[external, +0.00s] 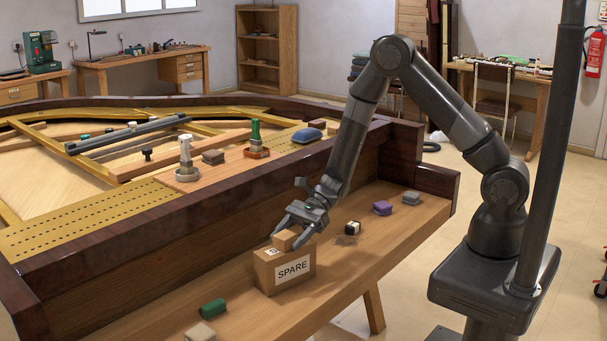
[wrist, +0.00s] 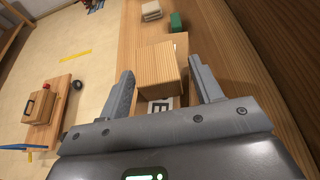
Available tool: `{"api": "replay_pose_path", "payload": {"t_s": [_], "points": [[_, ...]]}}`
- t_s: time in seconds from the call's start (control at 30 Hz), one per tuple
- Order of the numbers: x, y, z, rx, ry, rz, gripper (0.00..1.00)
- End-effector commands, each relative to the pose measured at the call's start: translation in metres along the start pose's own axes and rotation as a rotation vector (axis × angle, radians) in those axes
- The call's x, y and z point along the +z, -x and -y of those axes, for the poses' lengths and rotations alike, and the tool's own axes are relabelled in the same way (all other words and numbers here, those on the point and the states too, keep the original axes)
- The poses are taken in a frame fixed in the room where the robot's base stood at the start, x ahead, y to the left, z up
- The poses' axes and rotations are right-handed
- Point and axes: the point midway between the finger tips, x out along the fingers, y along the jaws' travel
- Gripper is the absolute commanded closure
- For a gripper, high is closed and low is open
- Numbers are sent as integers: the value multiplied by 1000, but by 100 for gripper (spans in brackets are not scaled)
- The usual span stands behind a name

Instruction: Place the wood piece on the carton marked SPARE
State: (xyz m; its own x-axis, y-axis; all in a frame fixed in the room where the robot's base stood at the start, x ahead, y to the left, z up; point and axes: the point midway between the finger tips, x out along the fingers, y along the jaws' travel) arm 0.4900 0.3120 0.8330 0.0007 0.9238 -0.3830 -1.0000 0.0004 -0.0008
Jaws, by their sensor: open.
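In the wrist view the wood piece (wrist: 160,68) lies between the two fingers, with a gap on each side. My gripper (external: 290,232) is open, its fingertips reaching down beside the wood piece. In the wrist view my gripper (wrist: 160,72) holds nothing.
A small black-and-tan item (external: 353,228), a purple block (external: 382,208) and a grey block (external: 411,197) lie to the right. The piano's dark rim (external: 130,230) rises behind.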

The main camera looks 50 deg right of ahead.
Motion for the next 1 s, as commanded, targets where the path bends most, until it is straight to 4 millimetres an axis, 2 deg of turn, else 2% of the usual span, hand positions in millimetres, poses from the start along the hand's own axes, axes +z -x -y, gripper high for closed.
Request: {"api": "replay_pose_path", "payload": {"t_s": [0.07,0.17,0.6,0.8,1.0], "points": [[3,1,0,0,1,0,41],[3,13,1,-3,1,0,41],[2,102,1,-4,-1,0,41],[2,119,0,0,0,0,41],[3,122,-1,2,4,-1,41]]}}
